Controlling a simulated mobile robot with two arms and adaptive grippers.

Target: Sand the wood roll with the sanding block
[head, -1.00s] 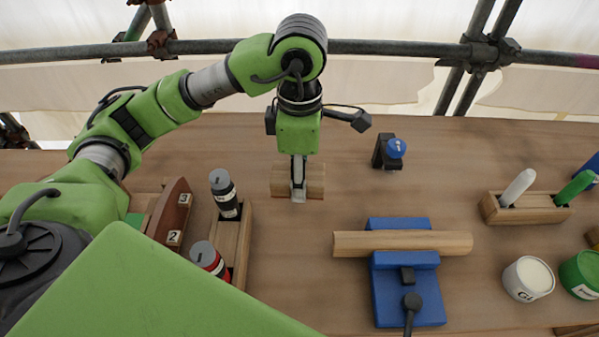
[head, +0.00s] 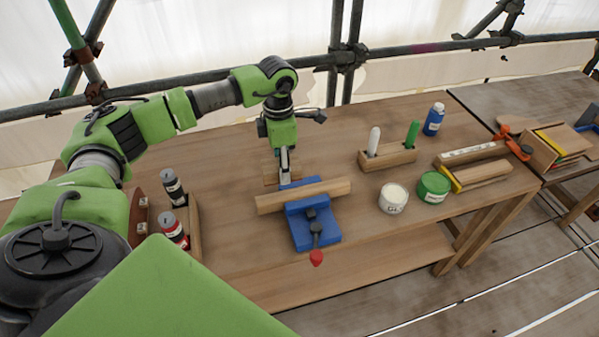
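The wood roll (head: 325,192) is a pale round bar lying across the blue vise (head: 315,230) on the workbench. A small wooden block (head: 268,174), which looks like the sanding block, is on the bench behind the roll's left part. My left gripper (head: 284,180) points down at this block, its fingers in front of it and partly hiding it. It is seen edge-on, so I cannot tell whether the fingers are shut on the block. My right gripper is not in view.
A marker holder (head: 388,157), a white tub (head: 393,198) and a green tub (head: 433,187) stand right of the vise. A clamp (head: 515,143) is at the bench's right end. The bench's front strip is clear.

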